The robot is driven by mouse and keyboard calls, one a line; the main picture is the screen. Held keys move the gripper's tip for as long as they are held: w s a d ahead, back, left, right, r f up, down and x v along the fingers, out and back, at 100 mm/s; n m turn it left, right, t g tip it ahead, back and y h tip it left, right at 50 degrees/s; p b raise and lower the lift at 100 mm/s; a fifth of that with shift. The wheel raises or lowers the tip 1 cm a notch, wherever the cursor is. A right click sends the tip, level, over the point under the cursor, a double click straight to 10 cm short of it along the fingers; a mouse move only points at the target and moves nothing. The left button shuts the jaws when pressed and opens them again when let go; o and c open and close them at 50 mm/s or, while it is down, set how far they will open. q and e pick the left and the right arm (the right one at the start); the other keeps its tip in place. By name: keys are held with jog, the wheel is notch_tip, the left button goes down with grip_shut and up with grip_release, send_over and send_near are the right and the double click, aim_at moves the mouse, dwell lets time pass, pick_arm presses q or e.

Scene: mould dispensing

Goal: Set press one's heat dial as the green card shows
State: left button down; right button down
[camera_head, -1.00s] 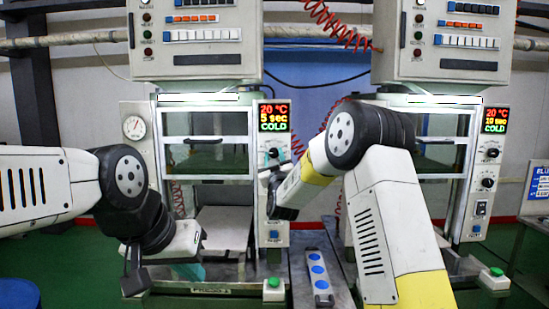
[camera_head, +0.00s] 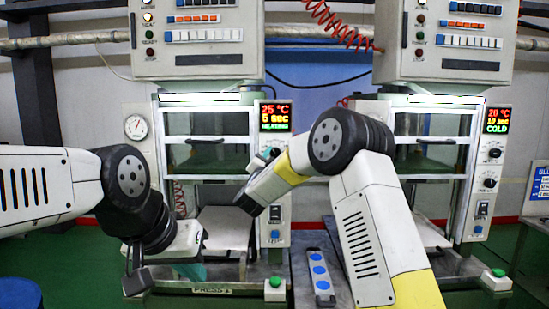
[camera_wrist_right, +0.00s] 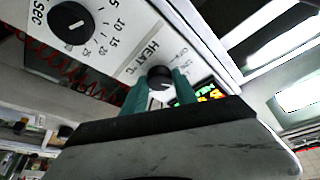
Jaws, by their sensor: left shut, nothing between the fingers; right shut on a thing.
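Press one (camera_head: 200,97) is the left press. Its display (camera_head: 275,117) reads 25 °C, 5 sec and a green word that looks like HEATING. Its heat dial (camera_wrist_right: 160,75) is a black knob beside the word HEAT in the right wrist view. My right gripper (camera_wrist_right: 156,90) is shut on this dial, one teal finger on each side. In the head view my right arm covers part of the control strip below the display. My left gripper (camera_head: 192,271) is shut and empty, low in front of press one. I see no green card in either view.
The black SEC dial (camera_wrist_right: 71,22) sits beside the heat dial. Press two (camera_head: 437,100) stands to the right; its display (camera_head: 497,121) reads 20 °C, 10 sec, COLD. A grey strip with blue discs (camera_head: 319,270) lies between the presses. A blue drum (camera_head: 20,293) is at lower left.

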jog(key=m+g, duration=0.1)
jog(key=m, duration=0.2)
jog(key=m+g+h, duration=0.1)
jog(key=m, duration=0.2)
jog(key=shift+r+m+h, duration=0.2)
jog(key=shift+m+h, duration=0.1)
jog(key=shift+m, duration=0.1)
jog(key=m+g, duration=0.1)
jog(key=m, duration=0.2)
jog(key=m+g, duration=0.1)
jog(key=m, duration=0.2)
jog(key=shift+r+g, duration=0.2)
jog(key=shift+g, duration=0.1)
jog(key=m+y, duration=0.1)
jog(key=m, duration=0.1)
jog(key=m+g+y, duration=0.1)
jog(key=m, duration=0.2)
jog(key=shift+d+r+g, duration=0.1)
jog(key=shift+r+g, duration=0.05)
jog(key=shift+g, duration=0.15)
jog(key=m+y, duration=0.2)
jog(key=m, duration=0.2)
jog(key=shift+d+g+y, duration=0.1)
jog(key=shift+g+y, duration=0.2)
jog(key=shift+g, duration=0.1)
jog(key=c, duration=1)
grip_release()
jog(key=shift+o, duration=0.2)
jog(key=shift+r, duration=0.1)
